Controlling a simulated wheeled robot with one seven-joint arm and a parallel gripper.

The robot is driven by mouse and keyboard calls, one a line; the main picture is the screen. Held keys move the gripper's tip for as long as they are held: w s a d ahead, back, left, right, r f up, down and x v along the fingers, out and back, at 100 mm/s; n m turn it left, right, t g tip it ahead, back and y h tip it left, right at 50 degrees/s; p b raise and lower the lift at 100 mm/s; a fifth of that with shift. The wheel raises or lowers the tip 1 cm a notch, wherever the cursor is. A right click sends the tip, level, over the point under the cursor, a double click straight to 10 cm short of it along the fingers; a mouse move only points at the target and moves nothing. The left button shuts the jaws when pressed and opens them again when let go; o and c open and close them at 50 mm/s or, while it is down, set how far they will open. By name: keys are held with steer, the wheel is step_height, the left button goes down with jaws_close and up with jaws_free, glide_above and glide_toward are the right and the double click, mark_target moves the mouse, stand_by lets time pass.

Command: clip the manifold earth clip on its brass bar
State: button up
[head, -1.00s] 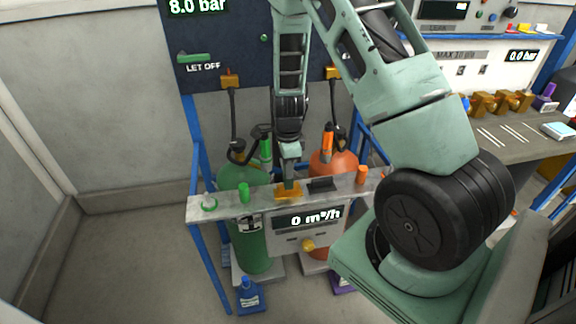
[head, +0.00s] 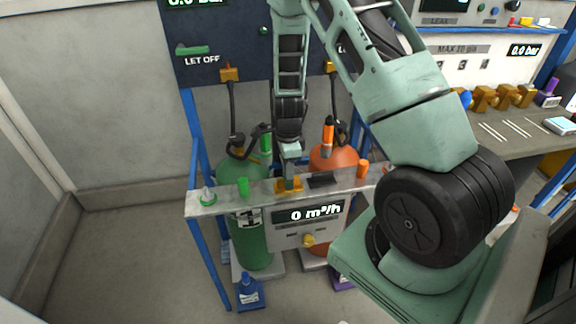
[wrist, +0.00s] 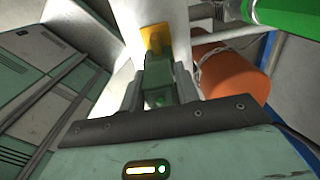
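My gripper (head: 289,170) points down at the grey shelf in the head view, above the brass bar (head: 289,187). In the wrist view the two grey fingers (wrist: 158,88) stand either side of a dark green piece (wrist: 156,72), which looks like the earth clip, held between them. The far end of the clip is at or just above the yellow brass bar (wrist: 155,38). I cannot tell whether it is seated on the bar. In the head view the clip is mostly hidden by the gripper.
Green (head: 253,240) and orange (head: 328,162) gas bottles stand behind. A flow display (head: 305,214) hangs in front.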

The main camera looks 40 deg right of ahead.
steer(key=o, duration=0.3)
step_height(320, 180, up, 18)
steer(key=shift+f, duration=0.25)
stand_by(0.7)
steer(key=s+a+r+n, duration=0.1)
steer(key=s+a+n, duration=0.2)
steer(key=a+n, duration=0.3)
steer(key=s+a+r+n+y, duration=0.1)
steer(key=s+a+n, duration=0.1)
steer(key=a+n, duration=0.5)
steer(key=s+a+r+n, duration=0.1)
steer(key=s+a+n, duration=0.2)
steer(key=a, duration=0.6)
steer(key=s+a+n, duration=0.4)
steer(key=s+n, duration=0.3)
steer(key=n, duration=0.1)
steer(key=s+a+r+n, duration=0.1)
steer(key=s+a+n, duration=0.4)
steer(key=s+n, duration=0.2)
steer(key=shift+s+r+n, duration=0.25)
steer(key=shift+s+n, duration=0.1)
steer(key=shift+n, duration=0.25)
